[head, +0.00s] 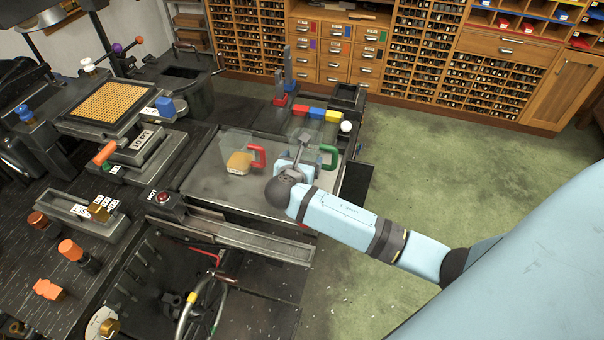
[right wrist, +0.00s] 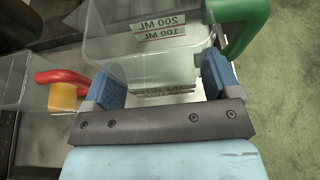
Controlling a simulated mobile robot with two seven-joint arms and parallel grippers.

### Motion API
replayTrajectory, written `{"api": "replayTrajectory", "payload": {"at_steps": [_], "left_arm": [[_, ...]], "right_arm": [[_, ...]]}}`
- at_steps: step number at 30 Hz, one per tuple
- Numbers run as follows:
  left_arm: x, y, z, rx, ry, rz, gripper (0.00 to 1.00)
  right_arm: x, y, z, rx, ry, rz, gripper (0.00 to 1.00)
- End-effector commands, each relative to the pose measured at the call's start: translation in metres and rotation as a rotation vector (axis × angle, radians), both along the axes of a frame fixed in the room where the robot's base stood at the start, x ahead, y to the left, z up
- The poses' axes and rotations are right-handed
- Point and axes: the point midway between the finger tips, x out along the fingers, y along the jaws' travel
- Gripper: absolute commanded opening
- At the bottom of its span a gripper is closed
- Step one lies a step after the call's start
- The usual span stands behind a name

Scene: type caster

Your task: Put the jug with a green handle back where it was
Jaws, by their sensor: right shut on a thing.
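The clear jug with a green handle (head: 329,156) is at the right side of the grey metal tray (head: 205,182). In the right wrist view the jug (right wrist: 150,50) is between the blue finger pads, with its green handle to the right and volume marks on its wall. My right gripper (head: 298,160) is shut on the jug's body; in the wrist view the gripper (right wrist: 162,82) spans it. I cannot tell whether the jug touches the tray. My left gripper is not in view.
A clear jug with a red handle (head: 241,160), holding something yellow, stands close by on the left. Red, blue and yellow blocks (head: 316,113) and a white ball (head: 346,127) sit behind. A red-topped HOT button (head: 163,197) is at front left.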

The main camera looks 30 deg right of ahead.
Motion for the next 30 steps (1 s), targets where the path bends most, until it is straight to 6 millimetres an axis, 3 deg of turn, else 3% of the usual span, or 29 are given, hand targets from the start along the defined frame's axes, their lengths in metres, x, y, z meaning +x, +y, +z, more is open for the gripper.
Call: {"api": "replayTrajectory", "payload": {"at_steps": [14, 24, 25, 27, 30], "left_arm": [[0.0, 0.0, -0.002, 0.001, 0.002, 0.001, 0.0], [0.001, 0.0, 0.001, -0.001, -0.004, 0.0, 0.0], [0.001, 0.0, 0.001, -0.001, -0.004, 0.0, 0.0], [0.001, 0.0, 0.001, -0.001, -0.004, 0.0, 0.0], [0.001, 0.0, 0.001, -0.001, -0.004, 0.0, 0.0]], "right_arm": [[0.0, 0.0, -0.05, -0.001, 0.001, 0.0, 0.49], [0.0, 0.0, -0.053, -0.001, -0.001, 0.0, 0.49], [0.0, 0.0, -0.053, -0.001, -0.001, 0.001, 0.87], [0.0, 0.0, -0.053, -0.001, -0.001, 0.001, 1.0], [0.0, 0.0, -0.053, -0.001, -0.001, 0.001, 1.0]]}}
